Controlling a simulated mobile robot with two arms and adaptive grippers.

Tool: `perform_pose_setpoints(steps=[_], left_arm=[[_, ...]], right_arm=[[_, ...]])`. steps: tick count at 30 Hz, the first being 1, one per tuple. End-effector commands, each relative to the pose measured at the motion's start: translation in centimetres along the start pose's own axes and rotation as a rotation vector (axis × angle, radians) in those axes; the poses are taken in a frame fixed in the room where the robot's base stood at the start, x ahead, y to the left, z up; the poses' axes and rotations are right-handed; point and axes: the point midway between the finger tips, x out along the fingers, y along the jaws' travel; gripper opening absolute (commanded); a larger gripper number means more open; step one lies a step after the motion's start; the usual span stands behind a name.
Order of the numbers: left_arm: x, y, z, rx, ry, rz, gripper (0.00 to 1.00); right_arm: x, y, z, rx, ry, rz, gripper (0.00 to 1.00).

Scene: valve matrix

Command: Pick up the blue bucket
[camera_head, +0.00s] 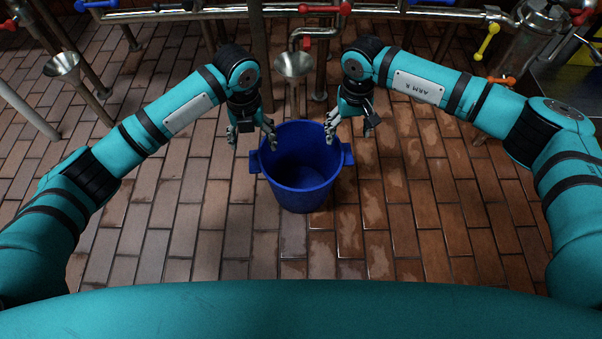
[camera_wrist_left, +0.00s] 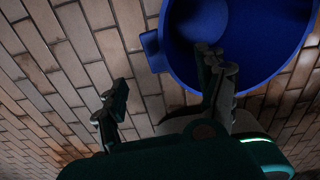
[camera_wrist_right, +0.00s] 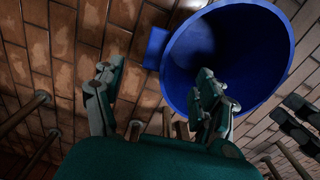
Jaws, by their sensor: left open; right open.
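The blue bucket (camera_head: 300,192) stands upright on the tiled floor in the middle of the head view, with a tab handle on each side. My left gripper (camera_head: 251,134) is open above the bucket's left rim; its right finger overlaps the rim in the picture. My right gripper (camera_head: 351,134) is open above the bucket's right rim and handle. In the left wrist view the bucket (camera_wrist_left: 182,58) lies beyond the open fingers (camera_wrist_left: 165,90), with one handle between them. In the right wrist view the bucket (camera_wrist_right: 262,30) also shows, its handle between the open fingers (camera_wrist_right: 155,90). Contact cannot be told.
Metal pipes (camera_head: 225,12) with red, blue and yellow valve handles run across the back. Steel funnels (camera_head: 62,64) and (camera_head: 293,65) stand before them, the second funnel just behind the bucket. The brick-tiled floor (camera_head: 180,230) is clear around the bucket, with wet patches at right.

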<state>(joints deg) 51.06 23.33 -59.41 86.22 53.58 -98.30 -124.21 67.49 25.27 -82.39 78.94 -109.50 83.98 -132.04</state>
Motion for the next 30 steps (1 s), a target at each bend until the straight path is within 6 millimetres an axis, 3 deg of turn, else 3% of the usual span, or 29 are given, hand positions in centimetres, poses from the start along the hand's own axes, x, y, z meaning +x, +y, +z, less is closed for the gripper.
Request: perform_pose_setpoints(steps=[9, 15, 21, 30], left_arm=[[6.4, 0.0, -0.1, -0.001, 0.002, 0.0, 0.73], [9.3, -0.1, 0.0, 0.0, 0.001, 0.0, 0.73], [10.5, 0.0, 0.0, 0.001, -0.001, 0.0, 0.73], [10.6, 0.0, 0.0, 0.001, -0.001, 0.0, 0.73]], right_arm=[[6.5, -0.1, 0.1, 0.002, -0.003, 0.0, 0.73], [9.2, -0.1, 0.0, 0.001, 0.0, -0.001, 0.73], [10.5, 0.0, 0.0, 0.0, 0.0, 0.0, 0.73], [10.6, 0.0, 0.0, 0.0, 0.001, 0.0, 0.73]])
